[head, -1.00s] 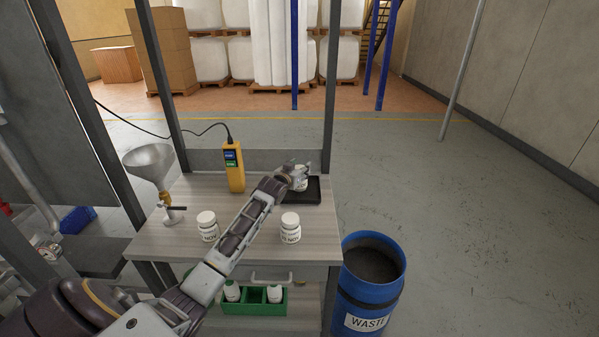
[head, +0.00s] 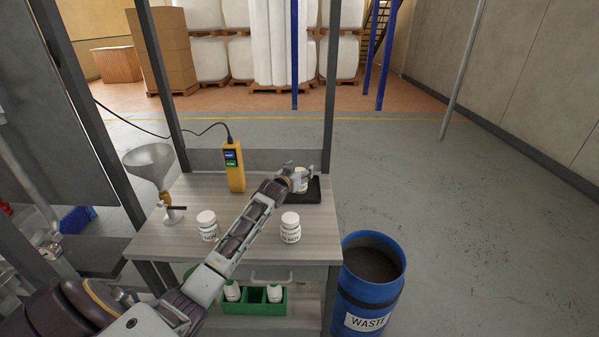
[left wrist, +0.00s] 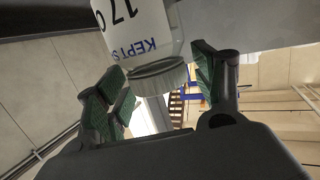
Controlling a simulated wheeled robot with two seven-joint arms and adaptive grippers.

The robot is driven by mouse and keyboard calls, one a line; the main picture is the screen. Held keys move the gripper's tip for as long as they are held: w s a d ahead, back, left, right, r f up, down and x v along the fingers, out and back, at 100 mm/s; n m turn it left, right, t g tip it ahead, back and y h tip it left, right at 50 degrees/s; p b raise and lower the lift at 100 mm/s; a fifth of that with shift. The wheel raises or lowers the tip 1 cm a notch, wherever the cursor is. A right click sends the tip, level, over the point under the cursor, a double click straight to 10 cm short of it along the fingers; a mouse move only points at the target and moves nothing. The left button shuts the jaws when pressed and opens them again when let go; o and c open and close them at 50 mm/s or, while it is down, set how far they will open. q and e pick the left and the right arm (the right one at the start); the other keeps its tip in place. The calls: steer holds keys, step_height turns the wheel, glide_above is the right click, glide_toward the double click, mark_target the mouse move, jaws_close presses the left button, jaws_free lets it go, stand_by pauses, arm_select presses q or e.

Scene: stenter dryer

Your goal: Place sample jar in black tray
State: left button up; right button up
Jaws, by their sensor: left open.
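The black tray (head: 314,192) lies at the back right of the wooden bench top. A white sample jar (head: 301,183) stands in it, partly hidden by my left gripper (head: 297,174). In the left wrist view the jar (left wrist: 140,30) shows a white label and a ribbed cap. It is between the spread green-padded fingers of my left gripper (left wrist: 165,92), which is open, with a gap visible at the sides. The jar's base is out of sight there. My right gripper does not show.
Two more white jars stand on the bench, one left (head: 208,226) and one right (head: 290,228) of my left arm. A yellow handheld device (head: 234,167) stands at the back, a funnel (head: 150,162) at the left. A blue waste drum (head: 369,285) is right of the bench.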

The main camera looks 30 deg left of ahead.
arm_select(q)
steer(key=shift+s+r, duration=0.1)
steer(key=shift+v, duration=1.75)
steer(key=v, duration=0.8)
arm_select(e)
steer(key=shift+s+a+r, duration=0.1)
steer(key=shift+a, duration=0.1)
arm_select(q)
steer(key=shift+s+r, duration=0.1)
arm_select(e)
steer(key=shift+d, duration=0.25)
arm_select(q)
steer(key=shift+r, duration=0.1)
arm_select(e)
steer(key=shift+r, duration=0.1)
